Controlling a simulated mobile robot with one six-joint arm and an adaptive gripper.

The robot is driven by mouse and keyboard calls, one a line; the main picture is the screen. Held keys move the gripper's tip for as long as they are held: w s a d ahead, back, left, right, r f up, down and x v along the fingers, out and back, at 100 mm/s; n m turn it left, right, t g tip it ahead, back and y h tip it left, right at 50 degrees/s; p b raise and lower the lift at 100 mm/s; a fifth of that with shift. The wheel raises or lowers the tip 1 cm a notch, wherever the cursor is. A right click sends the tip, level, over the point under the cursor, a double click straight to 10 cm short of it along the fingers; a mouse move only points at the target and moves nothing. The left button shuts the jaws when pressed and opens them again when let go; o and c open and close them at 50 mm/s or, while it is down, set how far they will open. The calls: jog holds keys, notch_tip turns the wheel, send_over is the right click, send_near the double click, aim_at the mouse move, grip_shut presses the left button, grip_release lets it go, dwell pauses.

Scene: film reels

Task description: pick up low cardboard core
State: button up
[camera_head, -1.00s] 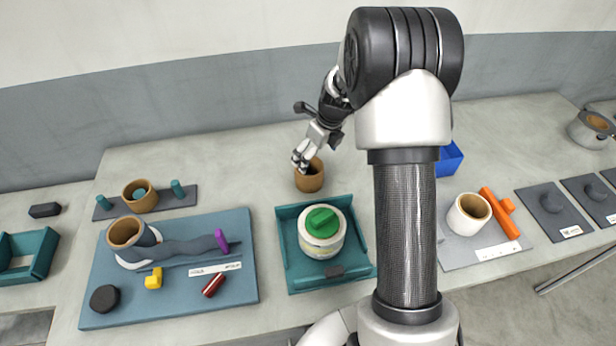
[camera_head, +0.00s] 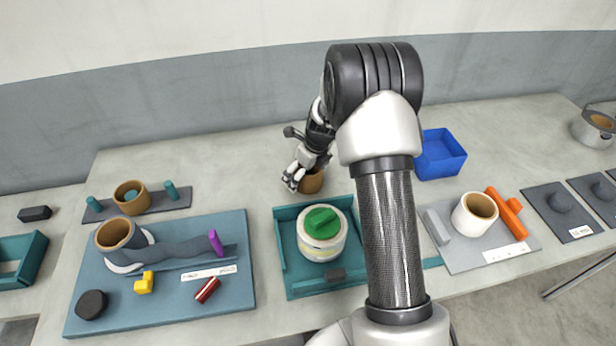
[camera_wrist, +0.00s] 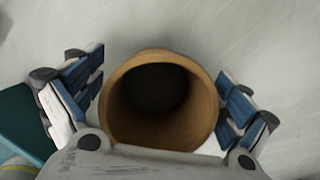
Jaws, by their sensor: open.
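A short brown cardboard core (camera_head: 314,181) stands upright on the table behind the teal tray, partly hidden by my gripper (camera_head: 296,177). In the wrist view the core (camera_wrist: 160,136) shows its round open top and hollow inside. My gripper (camera_wrist: 160,88) is open, with one finger on each side of the core. A gap shows between the left fingers and the core wall; the right fingers are very close to it, and I cannot tell if they touch.
A teal tray (camera_head: 288,264) holds a white reel with a green knob (camera_head: 322,221). Other cores stand on a grey rack (camera_head: 176,201), a blue mat (camera_head: 225,295) and a grey plate (camera_head: 460,257). A blue bin (camera_head: 440,165) stands right. Table behind the core is clear.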

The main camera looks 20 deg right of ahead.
jog(key=shift+c, duration=0.2)
jog(key=c, duration=1.1)
